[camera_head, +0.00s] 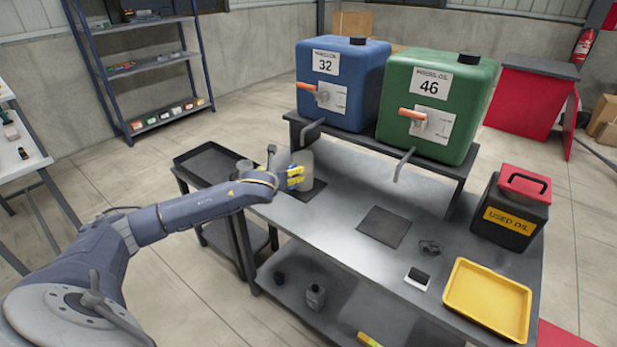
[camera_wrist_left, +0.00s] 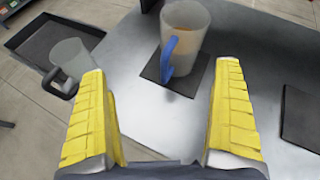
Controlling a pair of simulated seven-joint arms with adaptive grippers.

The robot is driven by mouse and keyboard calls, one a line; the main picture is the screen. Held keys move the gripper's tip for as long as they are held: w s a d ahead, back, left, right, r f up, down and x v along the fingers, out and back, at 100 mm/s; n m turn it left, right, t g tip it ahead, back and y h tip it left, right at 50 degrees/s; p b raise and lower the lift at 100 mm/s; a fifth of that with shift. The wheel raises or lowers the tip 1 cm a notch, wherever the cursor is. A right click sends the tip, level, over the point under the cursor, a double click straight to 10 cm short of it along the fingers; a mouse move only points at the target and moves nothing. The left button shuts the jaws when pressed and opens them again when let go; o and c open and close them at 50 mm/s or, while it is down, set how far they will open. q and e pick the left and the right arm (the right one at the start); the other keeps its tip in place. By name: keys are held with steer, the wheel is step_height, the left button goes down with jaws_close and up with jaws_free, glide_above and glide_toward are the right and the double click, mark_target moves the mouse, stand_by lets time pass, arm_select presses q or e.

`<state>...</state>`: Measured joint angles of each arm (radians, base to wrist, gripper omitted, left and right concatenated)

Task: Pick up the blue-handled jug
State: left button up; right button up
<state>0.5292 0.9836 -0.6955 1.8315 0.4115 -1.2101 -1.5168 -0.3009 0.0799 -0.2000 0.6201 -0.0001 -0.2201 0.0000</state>
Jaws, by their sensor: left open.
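The blue-handled jug (camera_wrist_left: 186,28) is a translucent, pale jug standing upright on a dark square mat (camera_wrist_left: 196,80) in the left wrist view. Its blue handle (camera_wrist_left: 169,58) faces my left gripper. In the head view the jug (camera_head: 308,166) stands below the spout of the blue tank, partly hidden by my gripper. My left gripper (camera_head: 295,178) has yellow fingers and is open and empty. In the left wrist view the gripper's fingers (camera_wrist_left: 160,72) are spread wide, with the jug ahead, between their directions and apart from them. My right gripper is not in view.
A second jug with a dark handle (camera_wrist_left: 72,58) stands left of my gripper, near a black tray (camera_head: 208,162). The blue tank (camera_head: 341,85) and green tank (camera_head: 436,105) sit on a raised shelf. An empty mat (camera_head: 384,226), yellow tray (camera_head: 486,299) and used-oil can (camera_head: 510,212) are right.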

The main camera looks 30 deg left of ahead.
arm_select(q)
steer(key=w+d+r+m, duration=0.1)
steer(key=d+r+m, duration=0.1)
steer(key=d+r, duration=0.1)
steer(key=t, duration=0.1)
glide_toward(305, 156)
steer(key=w, duration=0.2)
steer(key=shift+h, duration=0.3)
steer(key=shift+s+a+f+x, duration=0.1)
steer(key=shift+x, duration=0.95)
steer(key=shift+s+a+f+x, duration=0.1)
steer(key=shift+a+f+x, duration=0.05)
steer(key=shift+x, duration=0.9)
steer(key=shift+s+a+f+x, duration=0.1)
steer(key=shift+x, duration=0.95)
steer(key=shift+c, duration=0.6)
steer(key=c, duration=1.6)
steer(key=shift+r, duration=0.1)
